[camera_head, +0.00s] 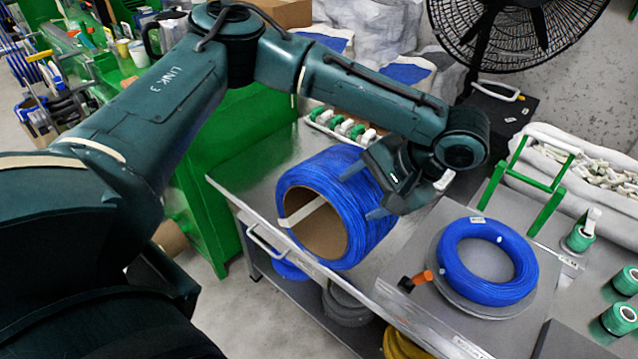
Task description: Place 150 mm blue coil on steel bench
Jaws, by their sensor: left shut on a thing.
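A wide blue coil (365,225) with a brown cardboard core and a pale strap stands on its side, its open end toward me. My left gripper (362,192) reaches over it from the right and is shut on its wound side. The coil is over the steel bench (250,165), its lower part overlapping the bench's front edge; I cannot tell whether it touches the top. A second, flatter blue coil (487,262) lies on a round grey plate to the right. No label shows which coil is 150 mm. My right gripper is not in view.
A row of green and white spools (342,126) lines the bench's back. A green frame (535,180), an orange-handled part (415,281) and several green spools (619,319) are at the right. A black fan (510,30) stands behind. The bench's left part is bare.

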